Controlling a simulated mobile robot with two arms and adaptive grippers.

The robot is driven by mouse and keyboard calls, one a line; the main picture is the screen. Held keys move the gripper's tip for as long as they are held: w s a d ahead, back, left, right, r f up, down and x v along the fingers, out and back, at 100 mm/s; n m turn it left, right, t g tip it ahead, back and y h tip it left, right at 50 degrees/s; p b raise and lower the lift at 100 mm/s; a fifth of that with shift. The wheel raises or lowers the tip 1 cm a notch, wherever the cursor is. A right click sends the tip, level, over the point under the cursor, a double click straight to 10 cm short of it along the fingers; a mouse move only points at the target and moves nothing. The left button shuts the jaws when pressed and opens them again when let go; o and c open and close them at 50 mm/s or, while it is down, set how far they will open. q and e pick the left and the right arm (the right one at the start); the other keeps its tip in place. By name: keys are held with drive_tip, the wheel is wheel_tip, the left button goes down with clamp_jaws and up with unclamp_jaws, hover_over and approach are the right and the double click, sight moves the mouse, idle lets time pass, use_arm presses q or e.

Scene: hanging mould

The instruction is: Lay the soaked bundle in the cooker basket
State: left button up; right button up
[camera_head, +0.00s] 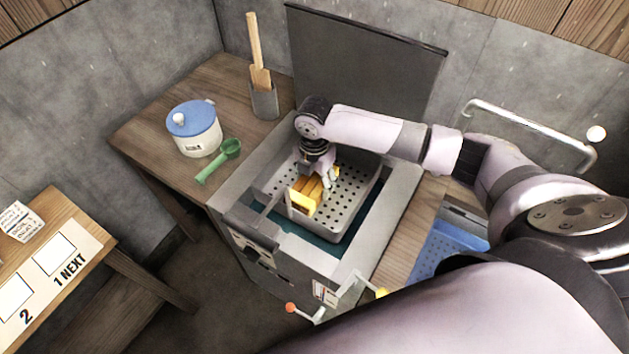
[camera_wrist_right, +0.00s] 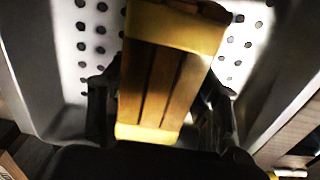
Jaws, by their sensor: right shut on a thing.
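The bundle (camera_head: 309,193) is a yellow-brown block of slats with paler yellow bands at its ends. My right gripper (camera_head: 318,176) is shut on it, inside the perforated grey cooker basket (camera_head: 355,180). In the right wrist view the bundle (camera_wrist_right: 165,80) lies lengthwise between the two dark fingers (camera_wrist_right: 160,112), with the basket's holed floor (camera_wrist_right: 95,35) behind it. I cannot tell whether the bundle touches the basket floor. The basket sits in the open grey cooker (camera_head: 400,215). My left gripper is not in view.
The cooker's dark lid (camera_head: 365,60) stands open behind. A blue tray (camera_head: 445,250) lies at right.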

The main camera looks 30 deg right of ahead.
sight(314, 179)
drive_tip(key=shift+f, duration=0.4)
drive_tip(key=o, duration=1.5)
drive_tip(key=shift+f, duration=0.15)
drive_tip(key=shift+o, duration=0.2)
wheel_tip(314, 179, up, 12)
drive_tip(key=b, duration=0.1)
drive_tip(key=shift+r, duration=0.2)
